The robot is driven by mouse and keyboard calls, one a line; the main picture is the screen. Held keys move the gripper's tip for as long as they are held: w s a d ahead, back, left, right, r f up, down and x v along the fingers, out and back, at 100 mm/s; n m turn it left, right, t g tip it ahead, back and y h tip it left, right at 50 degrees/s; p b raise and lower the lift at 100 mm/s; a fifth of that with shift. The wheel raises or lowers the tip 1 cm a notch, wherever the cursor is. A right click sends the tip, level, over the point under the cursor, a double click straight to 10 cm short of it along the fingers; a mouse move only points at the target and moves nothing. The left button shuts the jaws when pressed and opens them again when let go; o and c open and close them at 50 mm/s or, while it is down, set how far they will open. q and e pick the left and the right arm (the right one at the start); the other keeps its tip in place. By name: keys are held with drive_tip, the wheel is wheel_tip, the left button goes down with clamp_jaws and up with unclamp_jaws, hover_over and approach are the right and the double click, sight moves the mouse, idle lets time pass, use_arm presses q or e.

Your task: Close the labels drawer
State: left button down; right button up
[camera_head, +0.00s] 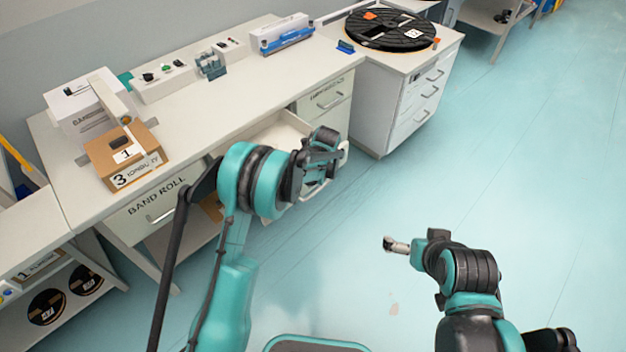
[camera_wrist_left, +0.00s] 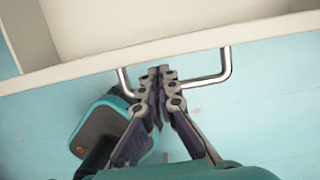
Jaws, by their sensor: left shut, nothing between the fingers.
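A pale drawer (camera_head: 275,133) under the bench stands pulled out. It looks empty where its inside shows; its front is largely behind my left arm, and I cannot read its label. In the left wrist view, its front edge (camera_wrist_left: 150,55) and U-shaped metal handle (camera_wrist_left: 226,66) show. My left gripper (camera_wrist_left: 160,72) is shut and empty, its fingertips over the middle of the handle, close to the drawer front; I cannot tell whether they touch. It also shows in the head view (camera_head: 322,152). My right gripper (camera_head: 394,245) is over open floor, away from the drawer; its finger state is unclear.
A closed drawer marked BAND ROLL (camera_head: 155,210) is to the left, and another closed drawer (camera_head: 328,98) to the right. A white cabinet (camera_head: 400,105) with a black reel (camera_head: 390,30) stands at the right. The teal floor (camera_head: 480,150) is clear.

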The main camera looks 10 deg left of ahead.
use_arm(q)
drive_tip(key=shift+x, duration=1.15)
use_arm(e)
drive_tip(key=shift+f, duration=0.45)
use_arm(q)
drive_tip(key=shift+a, duration=0.1)
